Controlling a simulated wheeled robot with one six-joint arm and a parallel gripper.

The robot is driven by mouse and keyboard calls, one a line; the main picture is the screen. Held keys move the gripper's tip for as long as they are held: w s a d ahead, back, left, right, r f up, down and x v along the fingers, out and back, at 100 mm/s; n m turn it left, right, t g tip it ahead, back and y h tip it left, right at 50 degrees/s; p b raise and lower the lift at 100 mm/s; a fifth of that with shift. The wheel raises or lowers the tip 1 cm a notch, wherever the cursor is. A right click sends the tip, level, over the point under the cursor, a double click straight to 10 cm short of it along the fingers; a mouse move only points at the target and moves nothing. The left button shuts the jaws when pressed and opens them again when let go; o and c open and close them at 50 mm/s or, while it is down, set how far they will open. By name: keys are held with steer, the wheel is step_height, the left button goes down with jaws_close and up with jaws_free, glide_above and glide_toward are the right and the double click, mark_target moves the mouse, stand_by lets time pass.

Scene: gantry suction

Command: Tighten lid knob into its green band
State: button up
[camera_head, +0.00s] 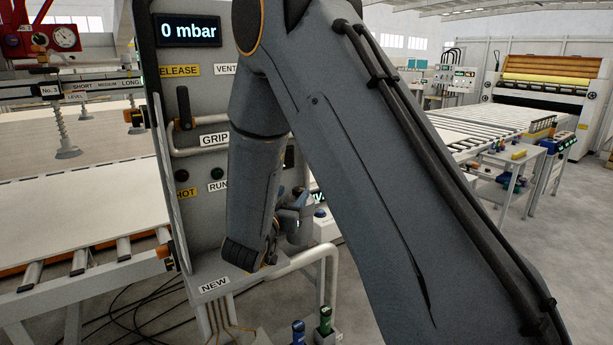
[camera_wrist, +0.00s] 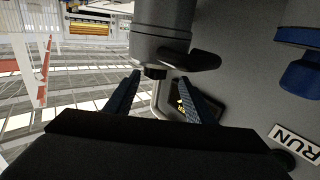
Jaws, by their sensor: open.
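In the wrist view, a grey cylindrical housing (camera_wrist: 162,25) hangs in from the top. A dark, wing-shaped knob (camera_wrist: 195,60) juts from its end; I take it to be the lid knob. My gripper (camera_wrist: 160,80) is open, its two blue fingers spread below the housing and knob. I cannot tell whether a finger touches the knob. No green band can be made out in either view. In the head view my gripper (camera_head: 292,208) is small, beside the control panel and partly hidden by my arm, which also covers much of the area around it.
The grey control panel (camera_head: 215,110) has a "0 mbar" display (camera_head: 188,31), a dark lever (camera_head: 184,108) and several labels. A white pipe (camera_head: 318,255) bends below it. Cables lie on the floor. A blue round part (camera_wrist: 301,72) juts from the panel at the wrist view's right.

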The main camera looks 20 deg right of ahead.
mark_target(302, 187)
steer(key=shift+w+d, duration=0.2)
steer(key=shift+w, duration=0.05)
steer(key=x, duration=0.2)
steer(key=p+x, duration=0.1)
steer(key=x, duration=0.1)
steer(key=d+p+x, duration=0.1)
steer(key=x, duration=0.1)
steer(key=shift+s+d, duration=0.1)
steer(key=shift+s, duration=0.05)
steer(key=shift+w+d, duration=0.2)
steer(key=shift+w, duration=0.25)
steer(key=c, duration=1.1)
steer(key=shift+o, duration=0.2)
